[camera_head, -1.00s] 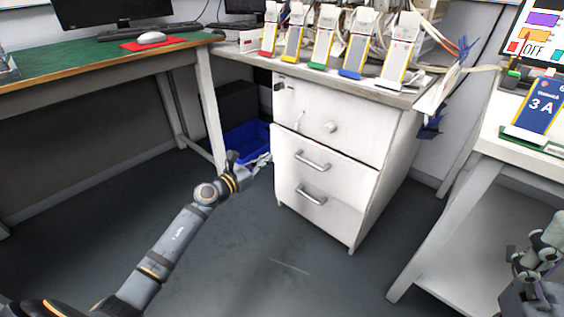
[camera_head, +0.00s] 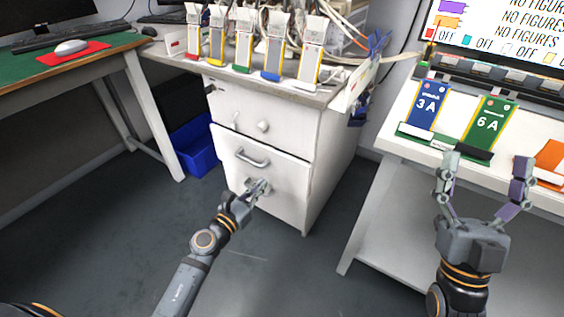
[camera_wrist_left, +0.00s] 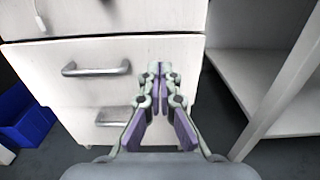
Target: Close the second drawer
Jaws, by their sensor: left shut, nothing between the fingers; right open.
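The white cabinet (camera_head: 332,150) has a top drawer with a round knob and lower drawers with bar handles. The second drawer (camera_head: 285,165) stands slightly proud of the drawer above. Its bar handle (camera_head: 252,159) also shows in the left wrist view (camera_wrist_left: 95,70). My left gripper (camera_head: 262,185) is shut and empty in front of the cabinet, near the lower handle (camera_wrist_left: 115,116). In the left wrist view its fingertips (camera_wrist_left: 160,68) point at the white drawer front, right of the upper handle; contact cannot be told. My right gripper (camera_head: 486,165) is open and empty before the right table.
A blue bin (camera_head: 195,148) stands on the floor left of the cabinet. Several pouch cells stand on the cabinet top. The white table (camera_head: 400,205) at right holds blue and green cells marked 3 A and 6 A. Grey floor is clear in front.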

